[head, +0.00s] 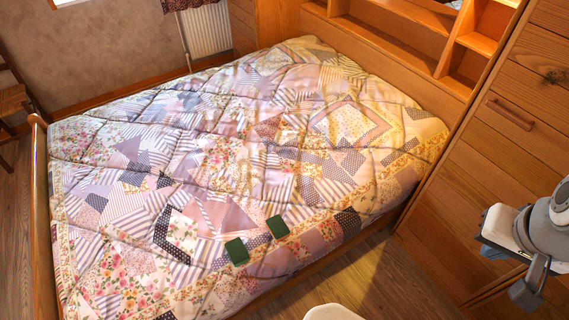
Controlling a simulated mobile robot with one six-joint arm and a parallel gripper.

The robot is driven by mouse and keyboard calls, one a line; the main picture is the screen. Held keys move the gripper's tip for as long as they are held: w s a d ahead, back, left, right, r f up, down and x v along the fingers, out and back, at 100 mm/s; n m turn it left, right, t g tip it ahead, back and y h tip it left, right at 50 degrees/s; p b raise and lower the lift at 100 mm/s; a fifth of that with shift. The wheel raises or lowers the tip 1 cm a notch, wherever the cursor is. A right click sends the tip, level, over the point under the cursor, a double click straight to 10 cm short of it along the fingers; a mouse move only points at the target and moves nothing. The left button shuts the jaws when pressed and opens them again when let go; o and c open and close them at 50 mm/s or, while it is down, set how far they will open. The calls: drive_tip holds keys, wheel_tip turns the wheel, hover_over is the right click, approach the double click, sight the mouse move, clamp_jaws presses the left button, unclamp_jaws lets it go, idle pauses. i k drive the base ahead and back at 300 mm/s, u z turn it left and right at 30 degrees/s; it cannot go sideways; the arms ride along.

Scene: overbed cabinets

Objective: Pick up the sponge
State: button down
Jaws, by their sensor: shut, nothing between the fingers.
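Two dark green, flat, square-looking pads lie on the patchwork quilt near the bed's front edge. One green pad (237,251) is nearer and to the left. The other green pad (278,227) is a little farther back and to the right, with a small gap between them. They look alike, and I cannot tell which is the sponge. My gripper (526,293), at the end of my grey arm by the right edge, looks shut and empty. It is far to the right of both pads, away from the bed; its fingertips are hard to make out.
The bed (90,190) fills the middle, with a wooden footboard (41,210) at left. A wooden cabinet door (510,115) with a handle and open shelves (470,60) stand at right. A strip of bare wood floor (375,280) lies between bed and cabinet.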

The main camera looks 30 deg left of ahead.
sight(276, 225)
drive_tip(key=u, duration=1.35)
drive_tip(key=k, duration=0.4)
drive_tip(key=u, duration=0.35)
drive_tip(key=i, duration=0.4)
drive_tip(key=z, duration=0.05)
